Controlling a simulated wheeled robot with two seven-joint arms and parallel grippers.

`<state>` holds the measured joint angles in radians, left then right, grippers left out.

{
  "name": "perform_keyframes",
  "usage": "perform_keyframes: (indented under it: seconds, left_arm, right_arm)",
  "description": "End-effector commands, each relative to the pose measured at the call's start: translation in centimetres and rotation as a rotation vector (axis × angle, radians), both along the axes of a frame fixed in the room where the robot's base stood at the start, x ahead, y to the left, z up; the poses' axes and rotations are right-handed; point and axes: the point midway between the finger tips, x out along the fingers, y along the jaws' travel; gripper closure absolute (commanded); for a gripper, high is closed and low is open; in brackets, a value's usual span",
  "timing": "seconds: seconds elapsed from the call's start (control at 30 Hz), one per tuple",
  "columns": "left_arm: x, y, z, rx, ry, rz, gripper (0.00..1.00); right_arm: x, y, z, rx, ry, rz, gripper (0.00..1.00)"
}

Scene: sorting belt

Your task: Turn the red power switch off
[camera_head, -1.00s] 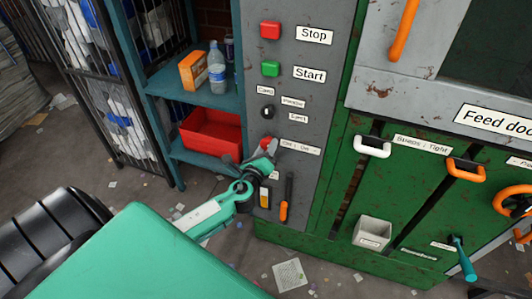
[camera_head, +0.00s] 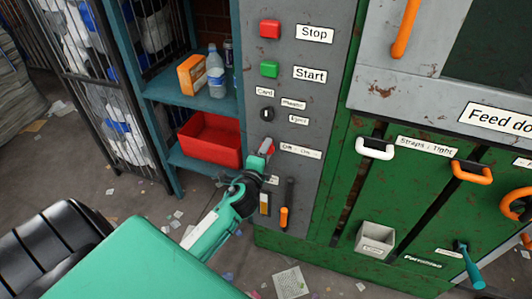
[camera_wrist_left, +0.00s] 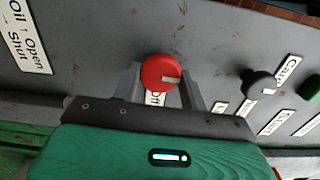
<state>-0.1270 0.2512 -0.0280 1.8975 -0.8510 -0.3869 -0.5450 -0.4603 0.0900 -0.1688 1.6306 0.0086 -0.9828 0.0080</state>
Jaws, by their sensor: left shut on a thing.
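The red power switch (camera_head: 267,146) is a round knob on the grey panel, left of a small label reading "Off - On" (camera_head: 300,152). My left gripper (camera_head: 261,161) is at the knob, coming from the lower left. In the left wrist view the red knob (camera_wrist_left: 160,70) sits between the two grey fingers, which are shut on it. A white mark on the knob points to the right of that picture. Part of the label behind it (camera_wrist_left: 154,98) is hidden by the knob and gripper. My right gripper is not in view.
Above are a red Stop button (camera_head: 270,29), a green Start button (camera_head: 269,69) and a black card knob (camera_head: 267,114). An orange-handled lever (camera_head: 285,214) hangs below. A blue shelf (camera_head: 190,95) with a red bin (camera_head: 210,140) stands left.

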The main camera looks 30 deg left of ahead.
Motion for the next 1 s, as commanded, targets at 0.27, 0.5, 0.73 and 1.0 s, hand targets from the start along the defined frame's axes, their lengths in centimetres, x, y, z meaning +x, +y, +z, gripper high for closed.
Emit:
perform_keyframes:
  seconds: [0.27,0.5,0.73,1.0]
  left_arm:
    - [-0.03,0.01,-0.10,-0.055,-0.011,0.001,0.79]
    - [-0.03,0.01,-0.09,-0.060,-0.012,0.001,0.79]
    - [-0.03,0.00,-0.11,-0.059,-0.011,0.001,0.45]
    - [-0.01,-0.01,-0.03,-0.058,-0.013,0.000,0.36]
  right_arm:
    - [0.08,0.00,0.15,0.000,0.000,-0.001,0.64]
    - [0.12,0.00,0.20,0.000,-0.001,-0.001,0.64]
    - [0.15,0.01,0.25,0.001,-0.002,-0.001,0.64]
    - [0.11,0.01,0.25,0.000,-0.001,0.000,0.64]
